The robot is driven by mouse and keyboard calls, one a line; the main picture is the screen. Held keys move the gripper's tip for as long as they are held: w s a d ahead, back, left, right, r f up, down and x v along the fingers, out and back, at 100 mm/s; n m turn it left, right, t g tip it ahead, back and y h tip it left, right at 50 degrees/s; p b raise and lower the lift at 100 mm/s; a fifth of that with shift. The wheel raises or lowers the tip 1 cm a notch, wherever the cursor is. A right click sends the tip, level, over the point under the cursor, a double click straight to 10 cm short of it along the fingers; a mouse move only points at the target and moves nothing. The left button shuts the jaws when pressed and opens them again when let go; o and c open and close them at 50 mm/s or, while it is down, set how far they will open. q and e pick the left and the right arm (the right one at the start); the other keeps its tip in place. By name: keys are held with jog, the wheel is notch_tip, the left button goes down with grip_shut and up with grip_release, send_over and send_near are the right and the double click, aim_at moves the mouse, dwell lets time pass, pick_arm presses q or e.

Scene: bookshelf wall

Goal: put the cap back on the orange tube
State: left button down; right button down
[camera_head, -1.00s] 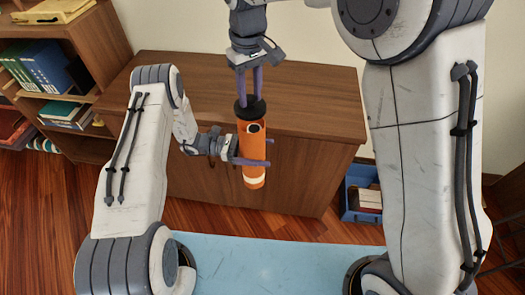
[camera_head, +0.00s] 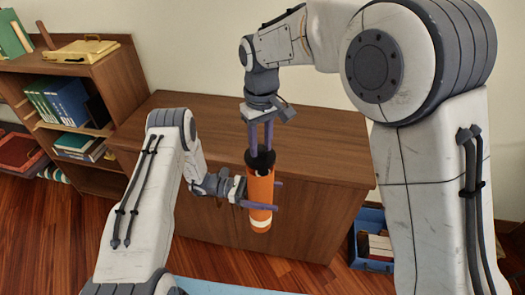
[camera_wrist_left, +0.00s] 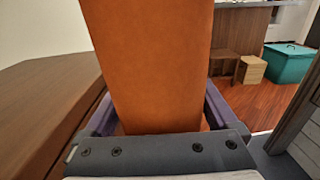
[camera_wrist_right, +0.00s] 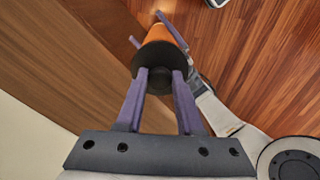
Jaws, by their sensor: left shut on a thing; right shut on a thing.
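The orange tube (camera_head: 261,188) stands nearly upright in front of the wooden cabinet, with a pale band near its lower end. My left gripper (camera_head: 277,196) is shut around its middle; the tube's orange side fills the centre of the left wrist view (camera_wrist_left: 150,65). The black cap (camera_head: 260,160) is at the tube's top end. My right gripper (camera_head: 260,147) points down from above and is shut on the cap. In the right wrist view the cap's wide black disc (camera_wrist_right: 158,58) covers the tube's end. I cannot tell whether the cap is fully seated.
The wooden cabinet (camera_head: 200,115) has a clear top close behind the tube. A bookshelf (camera_head: 95,75) with books and a yellow case (camera_head: 80,52) stands at the left. A blue crate (camera_head: 368,220) with books is on the floor at the right.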

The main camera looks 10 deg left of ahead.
jog(key=shift+f, duration=0.9)
jog(key=shift+f, duration=0.65)
jog(key=shift+c, duration=2.3)
grip_release()
notch_tip(320, 180, up, 12)
jog(key=shift+s, duration=0.15)
